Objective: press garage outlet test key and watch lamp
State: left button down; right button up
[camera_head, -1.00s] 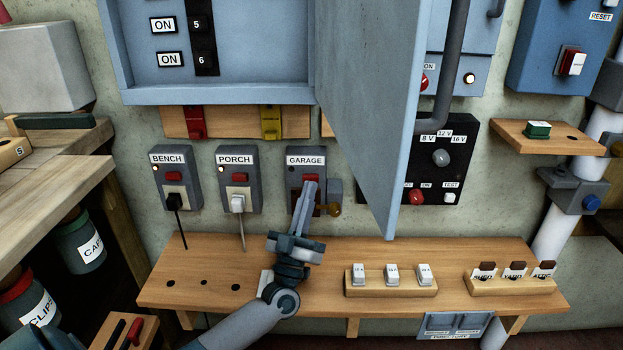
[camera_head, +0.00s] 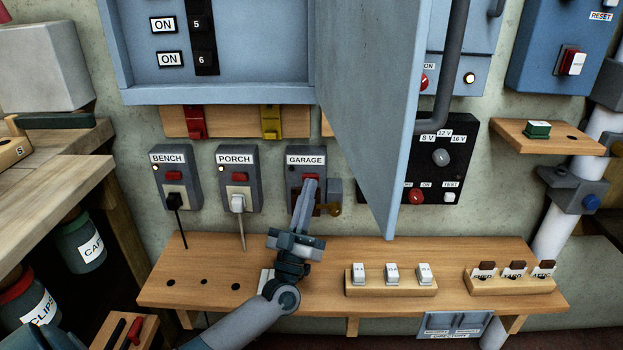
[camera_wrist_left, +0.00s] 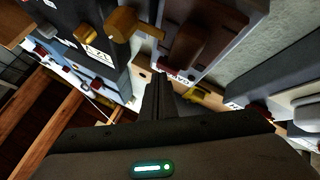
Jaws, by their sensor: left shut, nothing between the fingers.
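The garage outlet (camera_head: 294,184) is a grey box on the wall with a GARAGE label (camera_head: 305,160). Its red test key (camera_head: 311,177) shows just above my fingertips. My left gripper (camera_head: 311,184) is shut and empty, with its tips in front of the outlet at the key's lower edge. I cannot tell whether they touch the key. The garage lamp (camera_head: 292,169) at the upper left of the box looks dark. The fingers hide part of the outlet's lower face. The closed fingers also show in the left wrist view (camera_wrist_left: 159,88). My right gripper is not in view.
The bench outlet (camera_head: 175,190) and porch outlet (camera_head: 238,190) stand to the left with plugs in and small lamps lit. An open blue cabinet door (camera_head: 370,100) juts out to the right. A wooden shelf (camera_head: 205,262) lies below, with white blocks (camera_head: 392,274) on it.

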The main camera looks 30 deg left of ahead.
pick_arm(q)
jog(key=shift+w+a, duration=0.15)
jog(key=shift+w, duration=0.1)
dwell(0.3)
jog(key=shift+s, duration=0.15)
jog(key=shift+s+d+p, duration=0.5)
jog(key=shift+s+p, duration=0.15)
jog(key=shift+s, duration=0.1)
jog(key=shift+s+d+p, duration=0.5)
jog(key=shift+s+p, duration=0.05)
jog(key=shift+s, duration=0.3)
jog(key=shift+s+d+p, duration=0.55)
jog(key=shift+s, duration=0.25)
jog(key=shift+s+d+p, duration=0.5)
jog(key=shift+s+p, duration=0.05)
jog(key=shift+s, duration=0.3)
